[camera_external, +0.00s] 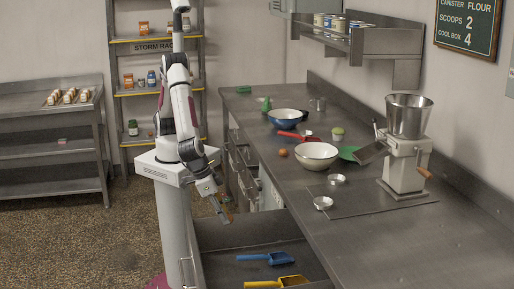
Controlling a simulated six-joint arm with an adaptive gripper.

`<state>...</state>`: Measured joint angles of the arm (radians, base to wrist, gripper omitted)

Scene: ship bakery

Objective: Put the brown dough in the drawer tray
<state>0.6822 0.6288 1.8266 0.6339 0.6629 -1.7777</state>
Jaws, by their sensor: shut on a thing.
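A small brown ball (283,152), which looks like the brown dough, sits on the steel counter left of a white bowl. An open drawer tray (222,268) juts out from the counter at the lower middle. A blue scoop (267,258) and a yellow scoop (277,282) lie in it. My gripper (226,217) points down at the far left part of the open drawer, well below and left of the brown ball. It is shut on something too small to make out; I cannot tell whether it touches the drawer.
A storage rack (150,47) and steel shelves (50,149) stand behind. The counter's near right is clear.

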